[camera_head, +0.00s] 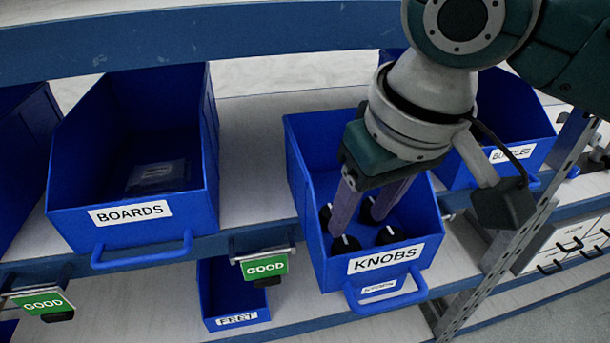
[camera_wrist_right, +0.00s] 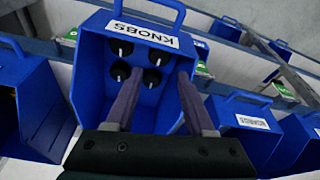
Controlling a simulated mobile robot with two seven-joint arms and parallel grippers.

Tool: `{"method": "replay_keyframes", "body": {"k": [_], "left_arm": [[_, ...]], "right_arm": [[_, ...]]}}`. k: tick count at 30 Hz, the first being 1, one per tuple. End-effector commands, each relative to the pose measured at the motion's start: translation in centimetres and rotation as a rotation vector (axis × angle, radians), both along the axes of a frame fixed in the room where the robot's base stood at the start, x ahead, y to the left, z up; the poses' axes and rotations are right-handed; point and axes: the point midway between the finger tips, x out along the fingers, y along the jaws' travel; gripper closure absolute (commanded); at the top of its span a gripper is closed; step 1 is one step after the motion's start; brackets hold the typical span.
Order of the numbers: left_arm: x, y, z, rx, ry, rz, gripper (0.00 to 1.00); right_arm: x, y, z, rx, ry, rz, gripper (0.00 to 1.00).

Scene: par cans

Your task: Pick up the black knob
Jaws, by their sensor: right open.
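Several black knobs with white pointer marks lie in the blue bin labelled KNOBS (camera_head: 431,222). In the head view, one black knob (camera_head: 345,244) is at the front left and another (camera_head: 391,235) at the front right; two more sit behind, partly hidden by the fingers. The wrist view shows the knobs clustered near the labelled wall, one at its upper left (camera_wrist_right: 122,47). My right gripper (camera_head: 361,221) is open, pointing down inside the bin. In the wrist view its fingers (camera_wrist_right: 159,76) are apart, with a knob near the left fingertip. Contact cannot be told. My left gripper is not in view.
A blue BOARDS bin (camera_head: 207,205) stands to the left and another blue bin (camera_head: 516,165) to the right. The KNOBS bin's walls surround my fingers. A blue shelf beam (camera_head: 230,38) crosses above, and a metal post (camera_head: 520,215) stands at the right.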

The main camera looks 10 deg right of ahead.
Motion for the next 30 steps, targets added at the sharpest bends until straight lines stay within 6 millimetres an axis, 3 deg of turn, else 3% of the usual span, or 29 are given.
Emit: {"method": "replay_keyframes", "body": {"k": [15,24,30], "left_arm": [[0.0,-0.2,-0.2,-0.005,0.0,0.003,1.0],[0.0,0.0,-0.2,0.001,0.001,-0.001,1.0],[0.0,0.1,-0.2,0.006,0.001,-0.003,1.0]], "right_arm": [[1.3,0.2,-6.2,-0.001,0.0,0.003,0.46],[1.4,0.3,-6.6,0.001,-0.003,0.004,0.46],[1.4,0.3,-6.5,0.001,-0.003,0.004,0.69]]}}
